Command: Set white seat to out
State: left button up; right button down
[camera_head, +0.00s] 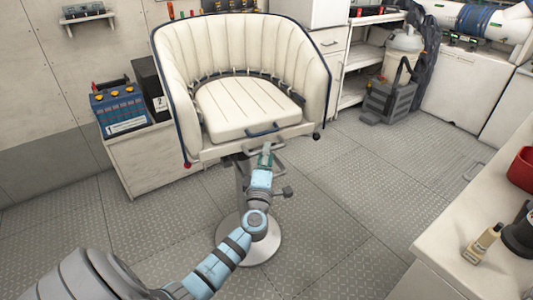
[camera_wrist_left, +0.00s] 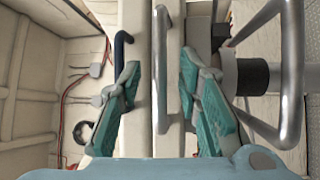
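The white seat (camera_head: 245,105) is a cream padded tub chair with dark blue trim, on a round metal pedestal. A dark blue handle (camera_head: 264,129) is on the front of its cushion, also at the left in the left wrist view (camera_wrist_left: 122,60). Below it, a pale bar handle (camera_wrist_left: 161,70) runs along the seat's front edge. My left gripper (camera_head: 265,158) is at the seat's front, below the blue handle. In the left wrist view its two teal fingers (camera_wrist_left: 162,100) are apart, with the pale bar between them and a gap visible. My right gripper is not in view.
A cabinet (camera_head: 150,160) with a blue battery (camera_head: 118,108) stands left of the seat. A grey metal loop (camera_wrist_left: 291,90) is right of my fingers in the wrist view. A white counter (camera_head: 450,230) is at the right. The metal floor between is clear.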

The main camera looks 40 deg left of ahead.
pick_arm(q)
jog(key=shift+x, duration=1)
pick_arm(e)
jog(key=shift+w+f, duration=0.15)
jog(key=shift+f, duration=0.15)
pick_arm(q)
grip_shut()
